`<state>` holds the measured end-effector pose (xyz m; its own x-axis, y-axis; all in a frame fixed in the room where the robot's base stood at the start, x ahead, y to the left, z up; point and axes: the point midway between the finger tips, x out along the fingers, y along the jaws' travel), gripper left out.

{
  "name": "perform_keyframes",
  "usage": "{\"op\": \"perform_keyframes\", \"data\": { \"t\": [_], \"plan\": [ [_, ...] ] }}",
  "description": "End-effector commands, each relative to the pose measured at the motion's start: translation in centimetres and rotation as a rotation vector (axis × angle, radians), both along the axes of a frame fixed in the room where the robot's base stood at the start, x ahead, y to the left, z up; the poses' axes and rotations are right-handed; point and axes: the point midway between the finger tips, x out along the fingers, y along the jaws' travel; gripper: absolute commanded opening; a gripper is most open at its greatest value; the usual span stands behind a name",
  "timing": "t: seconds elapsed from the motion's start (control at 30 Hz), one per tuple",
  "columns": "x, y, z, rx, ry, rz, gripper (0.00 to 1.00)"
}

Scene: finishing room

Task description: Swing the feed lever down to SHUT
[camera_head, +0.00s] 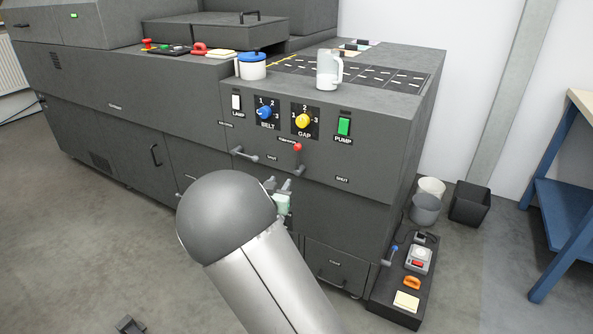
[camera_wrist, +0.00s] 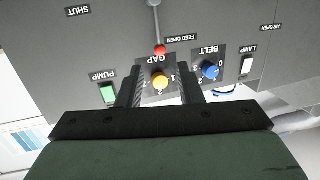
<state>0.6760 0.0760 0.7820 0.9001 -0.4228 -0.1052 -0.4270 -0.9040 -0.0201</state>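The feed lever (camera_head: 297,148) has a red ball knob and a grey stem. It stands upright on the dark machine front, knob up beside the FEED OPEN label. Its SHUT label (camera_head: 342,179) is lower right. In the upside-down wrist view the red knob (camera_wrist: 160,49) shows just beyond my fingertips, with the stem running to the top edge. My gripper (camera_wrist: 158,68) has its two dark fingers apart, with nothing seen held between them. In the head view my gripper (camera_head: 278,183) is below the lever, partly hidden by my arm. I see no contact with the lever.
Above the lever are the blue BELT dial (camera_head: 265,112), yellow GAP dial (camera_head: 303,120), LAMP switch (camera_head: 236,102) and green PUMP switch (camera_head: 344,126). A grey-handled lever (camera_head: 245,154) juts out at left. A clear jug (camera_head: 328,70) and blue-lidded tub (camera_head: 252,66) stand on top.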

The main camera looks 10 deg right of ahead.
Motion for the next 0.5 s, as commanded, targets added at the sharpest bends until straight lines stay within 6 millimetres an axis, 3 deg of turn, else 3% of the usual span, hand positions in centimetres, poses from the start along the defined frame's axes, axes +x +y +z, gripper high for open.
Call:
{"op": "perform_keyframes", "data": {
  "t": [0.03, 0.27, 0.5],
  "plan": [
    [0.2, 0.4, -0.7, -0.034, -0.038, -0.016, 0.33],
    [1.3, -0.1, -0.2, -0.069, -0.090, -0.044, 0.33],
    [5.4, -2.4, -0.3, -0.067, -0.088, -0.044, 0.33]
  ]
}}
